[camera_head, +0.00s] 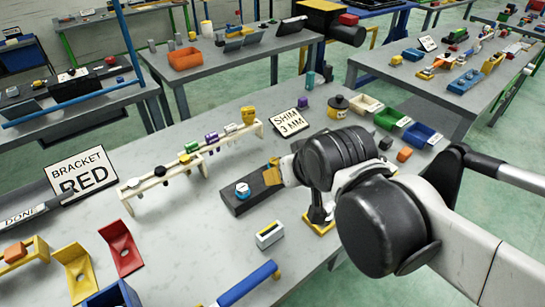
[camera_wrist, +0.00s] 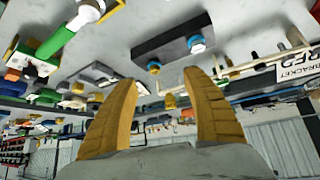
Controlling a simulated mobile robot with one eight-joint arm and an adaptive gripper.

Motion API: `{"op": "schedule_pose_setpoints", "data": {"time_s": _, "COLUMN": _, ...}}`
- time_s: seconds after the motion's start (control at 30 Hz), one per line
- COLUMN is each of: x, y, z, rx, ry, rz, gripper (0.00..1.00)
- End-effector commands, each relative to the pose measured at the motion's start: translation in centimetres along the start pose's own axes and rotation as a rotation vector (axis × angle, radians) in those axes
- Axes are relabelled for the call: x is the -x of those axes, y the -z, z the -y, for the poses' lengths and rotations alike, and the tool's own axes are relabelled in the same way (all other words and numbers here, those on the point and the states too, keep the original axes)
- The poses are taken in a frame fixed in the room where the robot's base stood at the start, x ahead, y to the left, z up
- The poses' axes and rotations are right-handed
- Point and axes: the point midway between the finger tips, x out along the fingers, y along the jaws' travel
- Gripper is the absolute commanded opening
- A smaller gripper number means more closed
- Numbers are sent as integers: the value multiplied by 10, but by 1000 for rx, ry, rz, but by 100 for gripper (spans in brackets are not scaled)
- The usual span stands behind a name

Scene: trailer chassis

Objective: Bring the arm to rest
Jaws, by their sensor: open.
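My arm reaches in from the right over the grey workbench (camera_head: 185,245) in the head view. My gripper (camera_head: 272,172) shows only as a small yellow piece at the end of the dark wrist. In the wrist view my gripper (camera_wrist: 163,78) has its two yellow fingers spread wide apart, with nothing between them. A dark block (camera_head: 252,198) with a blue and white round part (camera_head: 242,190) lies beside the gripper in the head view. The wrist view looks inverted and also shows this block (camera_wrist: 165,45), apart from the fingers. Contact below the gripper is hidden.
A raised cream rail (camera_head: 190,165) with coloured parts stands to the left. A "SHIM 3 MM" sign (camera_head: 290,122) and several small bins (camera_head: 391,118) stand behind. Bare bench shows at front left-centre.

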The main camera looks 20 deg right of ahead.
Motion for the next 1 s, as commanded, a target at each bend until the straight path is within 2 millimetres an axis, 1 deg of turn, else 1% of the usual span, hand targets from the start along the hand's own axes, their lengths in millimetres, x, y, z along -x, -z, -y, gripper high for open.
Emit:
{"op": "schedule_pose_setpoints", "data": {"time_s": 0.03, "x": 8, "y": -16, "z": 1, "rx": 4, "ry": 7, "rz": 27, "gripper": 58}}
{"op": "schedule_pose_setpoints", "data": {"time_s": 0.1, "x": 16, "y": -31, "z": 3, "rx": 9, "ry": 17, "rz": 57, "gripper": 58}}
{"op": "schedule_pose_setpoints", "data": {"time_s": 0.23, "x": 22, "y": -44, "z": 4, "rx": 14, "ry": 25, "rz": 83, "gripper": 58}}
{"op": "schedule_pose_setpoints", "data": {"time_s": 1.0, "x": 22, "y": -44, "z": 4, "rx": 15, "ry": 26, "rz": 83, "gripper": 58}}
